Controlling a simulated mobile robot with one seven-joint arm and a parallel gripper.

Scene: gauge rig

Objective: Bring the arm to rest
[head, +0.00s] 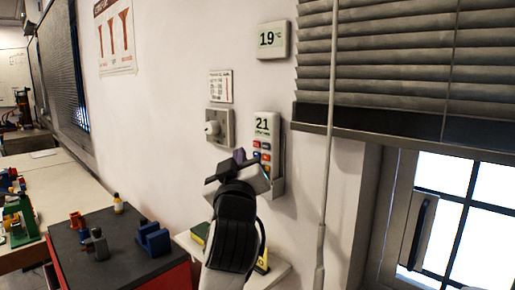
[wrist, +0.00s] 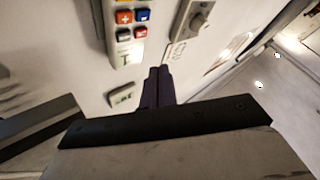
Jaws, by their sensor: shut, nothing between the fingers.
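My arm reaches up in front of the white wall in the head view. My gripper (head: 240,158) is in front of the lower left of a wall-mounted remote (head: 263,124) that reads 21 and has coloured buttons. In the wrist view my gripper (wrist: 158,72) has its two dark fingers together with nothing between them. The remote's buttons (wrist: 124,17) show just beyond and left of the fingertips. I cannot tell whether the fingertips touch the wall or the remote.
A dial (head: 218,127) sits left of the remote, and a 19-degree display (head: 273,39) above it. A blind (head: 400,60) and window are on the right. A dark-topped cabinet (head: 120,262) with small blocks stands lower left. A hanging rod (head: 325,180) is right of the arm.

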